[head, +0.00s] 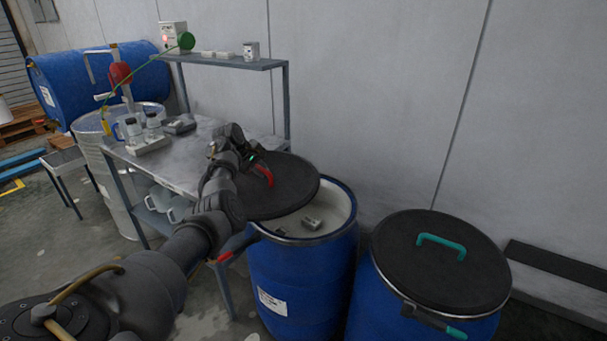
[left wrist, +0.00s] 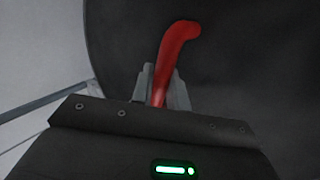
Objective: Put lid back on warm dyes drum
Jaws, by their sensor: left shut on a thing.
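My left gripper (head: 257,163) is shut on the red handle (head: 266,175) of a round black lid (head: 290,190). The left wrist view shows its fingers around the red handle (left wrist: 172,60), with the black lid (left wrist: 245,80) behind. In the head view the lid appears over the left and far part of an open blue drum (head: 304,280). The drum's right side is uncovered and shows pale contents with a small grey object (head: 311,223) in it. I cannot tell whether the lid touches the rim. My right gripper is not in view.
A second blue drum (head: 395,315) with a black lid and teal handle (head: 441,246) stands at right. A metal workbench (head: 190,160) with jars and a shelf (head: 225,63) stands left, close to the open drum. The wall is behind.

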